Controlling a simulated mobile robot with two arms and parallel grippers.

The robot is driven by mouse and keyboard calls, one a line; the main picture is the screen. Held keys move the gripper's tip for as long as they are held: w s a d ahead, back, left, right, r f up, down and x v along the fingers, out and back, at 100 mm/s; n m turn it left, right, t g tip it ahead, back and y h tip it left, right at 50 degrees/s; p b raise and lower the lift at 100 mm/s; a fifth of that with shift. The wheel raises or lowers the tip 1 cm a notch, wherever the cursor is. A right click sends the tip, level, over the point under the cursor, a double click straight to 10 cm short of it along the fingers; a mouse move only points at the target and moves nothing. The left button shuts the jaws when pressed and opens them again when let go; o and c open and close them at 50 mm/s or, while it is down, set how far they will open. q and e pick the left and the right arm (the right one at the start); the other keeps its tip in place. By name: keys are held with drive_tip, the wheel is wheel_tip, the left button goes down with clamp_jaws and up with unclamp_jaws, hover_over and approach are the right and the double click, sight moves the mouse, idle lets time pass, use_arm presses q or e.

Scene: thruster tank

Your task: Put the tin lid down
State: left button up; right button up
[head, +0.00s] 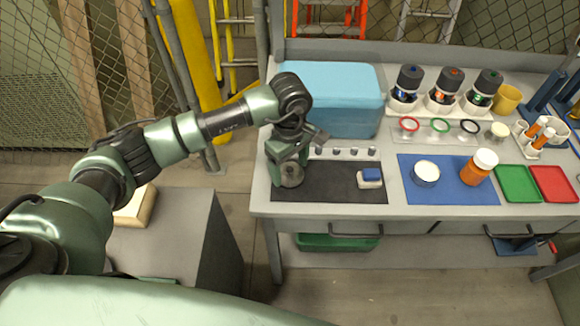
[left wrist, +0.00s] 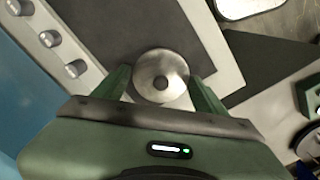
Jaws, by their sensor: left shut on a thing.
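The tin lid is a round silvery disc with a small knob at its middle, seen in the left wrist view (left wrist: 150,68) and in the head view (head: 291,178). My left gripper (head: 291,172) is shut on it, with one green finger on each side, also seen in the left wrist view (left wrist: 161,85). The lid is over the left end of the dark mat (head: 330,205); whether it touches the mat I cannot tell. My right gripper is not in view.
A small block with a blue top (head: 370,178) sits on the dark mat's right part. A blue cooler box (head: 345,115) stands behind, with a row of knobs (head: 340,153) before it. The blue mat (head: 455,192) holds an orange bottle (head: 478,168). The dark mat's middle is clear.

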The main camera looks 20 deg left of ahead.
use_arm(q)
drive_tip(key=shift+f, duration=0.65)
drive_tip(key=shift+f, duration=0.15)
drive_tip(key=o, duration=1.3)
